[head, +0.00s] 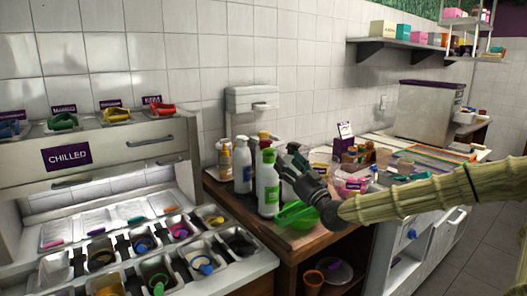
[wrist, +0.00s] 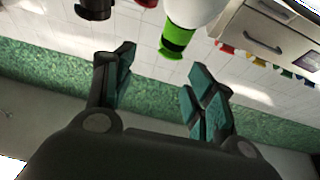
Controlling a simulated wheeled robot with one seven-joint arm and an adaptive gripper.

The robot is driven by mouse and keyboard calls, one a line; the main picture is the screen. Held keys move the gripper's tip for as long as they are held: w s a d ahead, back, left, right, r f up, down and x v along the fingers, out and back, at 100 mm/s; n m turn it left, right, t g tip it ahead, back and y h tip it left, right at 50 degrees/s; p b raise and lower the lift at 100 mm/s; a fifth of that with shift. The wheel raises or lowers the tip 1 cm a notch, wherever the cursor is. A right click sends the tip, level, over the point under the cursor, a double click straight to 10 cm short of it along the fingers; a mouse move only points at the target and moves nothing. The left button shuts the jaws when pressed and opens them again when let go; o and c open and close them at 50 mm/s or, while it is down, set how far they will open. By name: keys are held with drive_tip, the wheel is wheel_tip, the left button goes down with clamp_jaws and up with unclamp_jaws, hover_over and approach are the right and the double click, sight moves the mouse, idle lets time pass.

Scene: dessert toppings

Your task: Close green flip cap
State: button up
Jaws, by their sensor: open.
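A white bottle (head: 268,192) with a green cap (head: 268,155) stands upright near the front of the counter. My gripper (head: 288,164) is open and empty just to the right of this bottle, at about cap height. In the wrist view, which looks inverted, the green cap (wrist: 176,40) appears beyond and between the spread fingers of my gripper (wrist: 163,62), apart from them.
Another white bottle (head: 242,168) and several more bottles crowd behind. A green bowl (head: 298,214) lies under my gripper. A pink tub (head: 351,183) stands to the right. The chilled topping unit (head: 70,158) fills the left. A paper dispenser (head: 252,98) hangs on the wall.

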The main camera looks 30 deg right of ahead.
sight(272, 149)
drive_tip(key=shift+a+f+p+x, duration=0.1)
drive_tip(key=shift+a+p+x, duration=0.1)
drive_tip(key=shift+x, duration=1.7)
drive_tip(key=shift+a+f+p+x, duration=0.15)
drive_tip(key=shift+a+x, duration=0.1)
drive_tip(key=shift+x, duration=1.7)
drive_tip(key=shift+a+r+p+x, duration=0.1)
drive_tip(key=shift+a+p+x, duration=0.1)
drive_tip(key=shift+x, duration=1.7)
drive_tip(key=shift+w, duration=0.1)
drive_tip(key=c, duration=1)
drive_tip(key=shift+f, duration=0.1)
drive_tip(key=shift+f+t+b, duration=0.25)
drive_tip(key=shift+t+b, duration=0.05)
drive_tip(key=shift+b, duration=0.9)
drive_tip(key=shift+s+t+b, duration=0.25)
drive_tip(key=shift+t+b, duration=0.05)
drive_tip(key=shift+b, duration=0.55)
drive_tip(key=shift+r, duration=0.2)
